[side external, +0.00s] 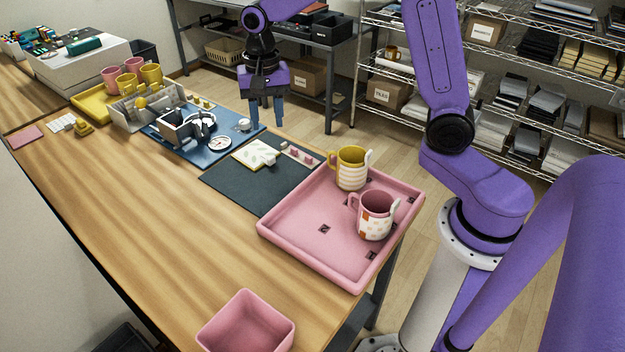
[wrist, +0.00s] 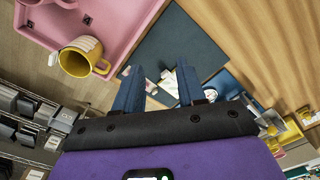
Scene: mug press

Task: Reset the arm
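My gripper (side external: 266,120) hangs beyond the far edge of the table in the side external view, near the blue mat, with its fingers pointing down. It also shows in the wrist view (wrist: 159,78), with its two blue fingers apart and nothing between them. A yellow mug with pale stripes (side external: 350,168) stands upright in the pink tray (side external: 290,231). A pink mug with a patchwork print (side external: 376,214) stands nearer in the same tray. The yellow mug (wrist: 78,62) shows in the wrist view too. A grey mug press (side external: 186,125) stands on the blue mat (side external: 205,155).
A dark mat (side external: 235,187) holds printed sheets. An empty pink bin (side external: 247,322) stands at the near table edge. Pink and yellow mugs stand in a yellow tray (side external: 88,107) at far left. Wire shelves (side external: 490,75) stand beyond the table. The left-middle tabletop is clear.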

